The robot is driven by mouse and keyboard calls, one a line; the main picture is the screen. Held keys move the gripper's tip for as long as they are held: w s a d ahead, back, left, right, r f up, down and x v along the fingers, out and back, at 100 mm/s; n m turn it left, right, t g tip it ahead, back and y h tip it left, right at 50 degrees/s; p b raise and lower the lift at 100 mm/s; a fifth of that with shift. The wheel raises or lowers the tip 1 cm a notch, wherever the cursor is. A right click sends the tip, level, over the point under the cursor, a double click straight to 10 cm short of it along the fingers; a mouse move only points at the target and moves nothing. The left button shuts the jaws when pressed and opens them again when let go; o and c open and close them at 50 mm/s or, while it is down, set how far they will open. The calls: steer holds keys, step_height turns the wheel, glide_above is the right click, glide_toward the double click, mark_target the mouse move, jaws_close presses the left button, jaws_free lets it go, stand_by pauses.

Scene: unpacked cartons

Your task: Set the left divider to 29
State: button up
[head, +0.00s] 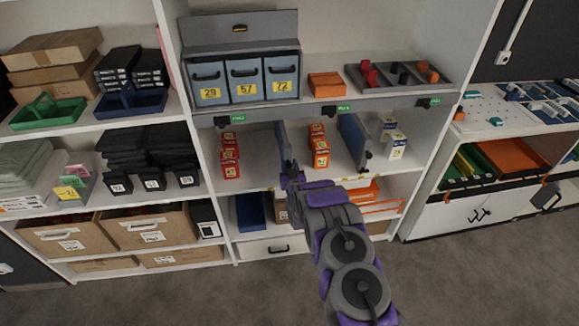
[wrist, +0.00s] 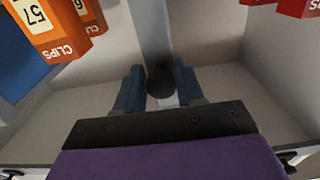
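The left divider (head: 283,148) is a grey upright panel on the middle shelf, between red boxes on its left and orange boxes on its right. My gripper (head: 291,181) is at the divider's lower front end in the head view. In the wrist view, my gripper's two blue fingers (wrist: 160,88) stand on either side of a dark round knob (wrist: 160,80) at the divider's front. The divider's panel (wrist: 153,30) rises behind the knob. No scale reading 29 is legible at the divider's foot.
Red boxes (head: 230,155), orange boxes (head: 320,146), a right divider (head: 353,140) and white-blue boxes (head: 397,142) share the shelf. Orange CLIPS boxes (wrist: 50,25) show in the wrist view. Above, a bin (head: 209,90) is labelled 29. Bare shelf lies on both sides.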

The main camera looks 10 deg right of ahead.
steer(key=shift+a, duration=0.2)
jaws_close()
steer(key=d+p, duration=0.1)
steer(key=d, duration=0.7)
steer(key=shift+d, duration=0.35)
steer(key=shift+r, duration=0.1)
steer(key=shift+o, duration=0.9)
jaws_free()
steer(key=shift+o, duration=1.2)
steer(key=shift+d, duration=0.15)
